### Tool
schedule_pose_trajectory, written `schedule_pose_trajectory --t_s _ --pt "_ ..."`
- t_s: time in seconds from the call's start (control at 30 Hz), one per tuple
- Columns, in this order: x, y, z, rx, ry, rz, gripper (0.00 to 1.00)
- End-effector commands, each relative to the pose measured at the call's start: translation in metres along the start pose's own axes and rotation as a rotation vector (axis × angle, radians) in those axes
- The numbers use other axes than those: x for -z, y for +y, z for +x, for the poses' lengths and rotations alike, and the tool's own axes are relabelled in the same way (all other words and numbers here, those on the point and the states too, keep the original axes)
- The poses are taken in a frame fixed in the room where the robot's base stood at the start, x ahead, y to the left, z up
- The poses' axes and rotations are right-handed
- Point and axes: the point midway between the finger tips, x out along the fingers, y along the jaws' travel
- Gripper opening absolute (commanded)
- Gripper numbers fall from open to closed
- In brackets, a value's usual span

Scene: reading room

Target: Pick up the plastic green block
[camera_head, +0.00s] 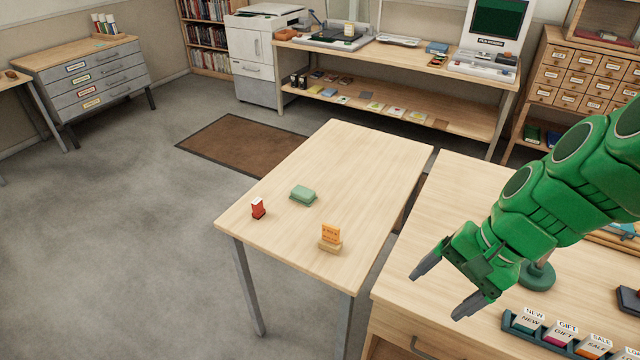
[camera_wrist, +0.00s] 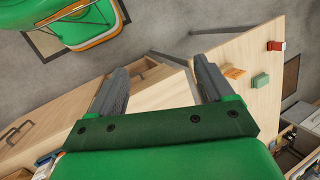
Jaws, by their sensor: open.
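A green block (camera_head: 303,195) lies flat on the light wooden table (camera_head: 350,165), left of the table's middle. It also shows in the wrist view (camera_wrist: 261,80) on the same tabletop, to the right of my fingers. My gripper (camera_head: 438,290) is open and empty, to the right of and nearer than the green block, over the neighbouring wooden desk. In the wrist view my two grey fingers (camera_wrist: 160,88) stand apart with nothing between them. The gripper is well away from the block.
A red item (camera_head: 258,208) stands left of the block, and an orange card on a wooden holder (camera_head: 330,238) stands at the front. A desk (camera_head: 450,215) on the right holds a teal tray of labelled cards (camera_head: 560,332). The table's far half is clear.

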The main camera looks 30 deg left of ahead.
Motion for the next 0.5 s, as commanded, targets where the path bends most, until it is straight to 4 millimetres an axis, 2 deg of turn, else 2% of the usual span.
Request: schedule_pose_trajectory --t_s 0.1,0.5 --pt "0.017 -0.03 0.007 0.06 -0.028 0.035 0.81" --pt "0.071 -0.126 0.034 0.244 -0.12 0.19 0.81"
